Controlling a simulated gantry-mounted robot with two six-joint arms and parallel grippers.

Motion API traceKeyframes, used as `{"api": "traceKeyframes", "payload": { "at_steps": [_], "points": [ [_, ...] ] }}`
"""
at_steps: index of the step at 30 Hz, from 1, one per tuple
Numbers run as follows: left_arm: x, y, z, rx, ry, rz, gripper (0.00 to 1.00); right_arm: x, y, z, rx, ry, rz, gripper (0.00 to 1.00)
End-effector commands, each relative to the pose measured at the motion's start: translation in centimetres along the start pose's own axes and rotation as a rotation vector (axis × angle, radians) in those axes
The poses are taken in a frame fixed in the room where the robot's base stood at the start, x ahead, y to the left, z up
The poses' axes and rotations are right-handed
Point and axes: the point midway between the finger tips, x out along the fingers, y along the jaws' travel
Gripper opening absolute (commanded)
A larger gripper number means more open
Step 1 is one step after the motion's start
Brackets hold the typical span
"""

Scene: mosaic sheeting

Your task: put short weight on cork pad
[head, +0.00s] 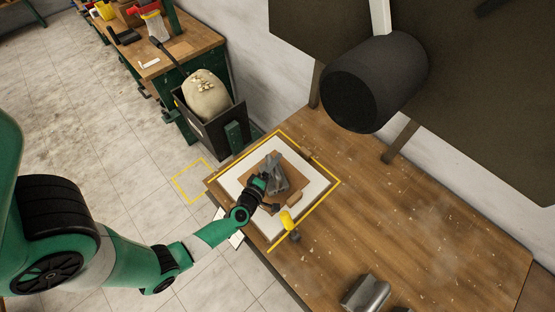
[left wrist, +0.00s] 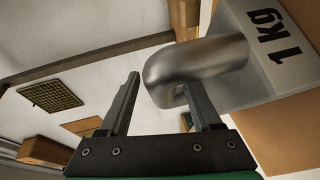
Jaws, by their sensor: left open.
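A grey metal weight (head: 280,176) with a rounded handle lies on a tan square pad (head: 299,183) on a white board; I cannot tell for sure that the pad is cork. In the left wrist view the weight (left wrist: 262,50) is marked "1 kg", and tan surface (left wrist: 292,135) shows beside it. My left gripper (head: 264,184) is open at the weight. In the left wrist view its fingers (left wrist: 162,103) are apart, with the end of the handle at the gap and over the right finger. Contact is unclear. My right gripper is not in view.
The white board (head: 229,183) lies inside a yellow outline on the wooden bench (head: 420,220). A yellow-handled tool (head: 287,221) lies at its near edge. A metal object (head: 366,293) stands at the front. A large black cylinder (head: 375,85) hangs at upper right. The bench's right part is mostly clear.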

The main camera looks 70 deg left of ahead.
Motion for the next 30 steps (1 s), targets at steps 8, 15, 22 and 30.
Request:
{"api": "traceKeyframes", "payload": {
  "at_steps": [8, 15, 22, 30],
  "points": [
    [-7.1, 0.2, 0.1, 0.003, -0.007, -0.003, 0.65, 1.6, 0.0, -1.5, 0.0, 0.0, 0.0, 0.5],
    [-9.9, 0.1, 0.0, 0.001, -0.002, -0.001, 0.65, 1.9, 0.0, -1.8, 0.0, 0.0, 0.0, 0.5],
    [-10.0, 0.0, 0.0, 0.0, 0.0, 0.0, 0.65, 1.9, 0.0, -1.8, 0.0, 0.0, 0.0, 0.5],
    [-10.0, 0.0, 0.0, 0.0, 0.0, 0.0, 0.65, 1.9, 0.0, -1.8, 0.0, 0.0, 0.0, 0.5]
  ]
}}
